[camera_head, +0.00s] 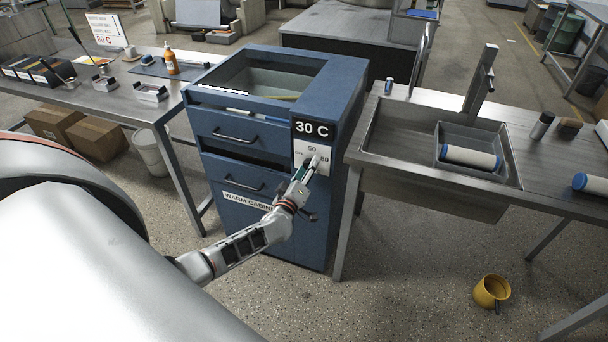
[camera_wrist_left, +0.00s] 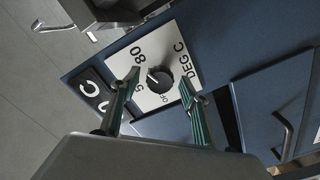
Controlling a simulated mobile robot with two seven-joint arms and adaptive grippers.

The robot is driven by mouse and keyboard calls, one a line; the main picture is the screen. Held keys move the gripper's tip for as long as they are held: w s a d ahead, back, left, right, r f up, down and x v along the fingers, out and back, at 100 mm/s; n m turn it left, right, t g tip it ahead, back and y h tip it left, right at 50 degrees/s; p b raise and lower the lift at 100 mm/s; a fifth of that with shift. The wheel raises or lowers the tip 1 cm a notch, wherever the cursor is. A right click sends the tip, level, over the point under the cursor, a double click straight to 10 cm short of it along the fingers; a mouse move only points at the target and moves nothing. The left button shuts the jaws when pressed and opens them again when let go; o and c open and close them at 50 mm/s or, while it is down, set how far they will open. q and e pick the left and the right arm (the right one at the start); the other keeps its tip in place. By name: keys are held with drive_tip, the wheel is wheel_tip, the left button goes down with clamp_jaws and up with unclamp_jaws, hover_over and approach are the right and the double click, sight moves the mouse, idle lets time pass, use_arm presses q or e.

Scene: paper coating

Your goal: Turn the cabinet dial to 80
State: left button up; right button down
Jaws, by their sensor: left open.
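The blue warm cabinet (camera_head: 270,120) stands in the middle of the head view. Its black display (camera_head: 312,128) reads 30 C. Below the display is a white dial plate (camera_head: 303,150) with 50 and 80 marked; my gripper partly covers it. In the left wrist view the black round dial (camera_wrist_left: 159,80) sits on the white plate (camera_wrist_left: 148,52), with 80, OFF and DEG C printed around it. My left gripper (camera_wrist_left: 157,82) is open, with its green-sided fingers on either side of the dial in that view. I cannot tell whether they touch it. My right gripper is not in view.
A sink table (camera_head: 360,165) with a roller stands close to the cabinet's right. A bench (camera_head: 120,95) with a sign and bottle is at the left. Drawer handles (camera_head: 235,137) stick out of the cabinet front. A yellow pot (camera_head: 491,291) is on the floor.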

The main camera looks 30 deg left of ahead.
use_arm(q)
drive_tip(key=v, duration=1.2)
